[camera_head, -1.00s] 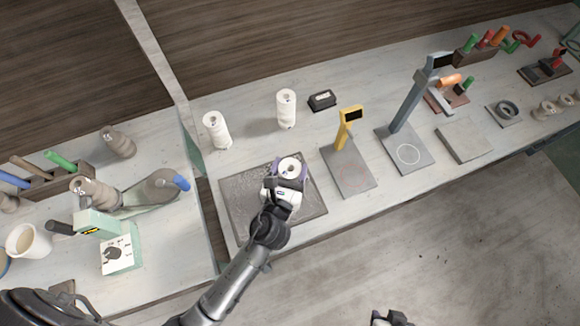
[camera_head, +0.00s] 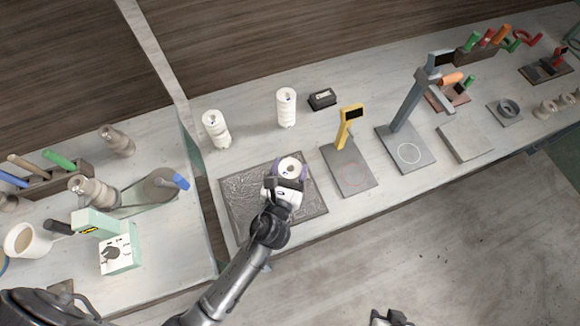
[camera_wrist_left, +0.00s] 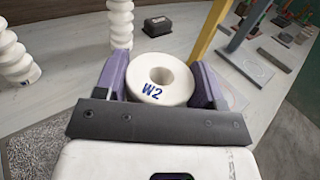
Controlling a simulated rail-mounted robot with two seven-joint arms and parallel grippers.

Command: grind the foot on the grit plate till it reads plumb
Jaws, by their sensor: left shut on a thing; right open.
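My left gripper (camera_head: 287,180) is shut on a white ribbed piece (camera_head: 290,167) with a round hole in its top. In the left wrist view the piece (camera_wrist_left: 160,80) reads "W2" and sits between the purple fingers. It is over the dark grit plate (camera_head: 237,197); the fingers and arm hide its foot, so I cannot tell whether it touches the plate. Two similar white pieces, one on the left (camera_head: 216,130) and one on the right (camera_head: 286,108), stand upright behind the plate. My right gripper (camera_head: 391,318) is at the bottom edge, open and away from the bench.
A yellow post gauge (camera_head: 347,128) on a grey base stands right of the plate, with a taller grey stand (camera_head: 405,105) beyond. A small black box (camera_head: 322,99) lies behind. A mint device (camera_head: 117,254) and brown pieces (camera_head: 117,142) are at left.

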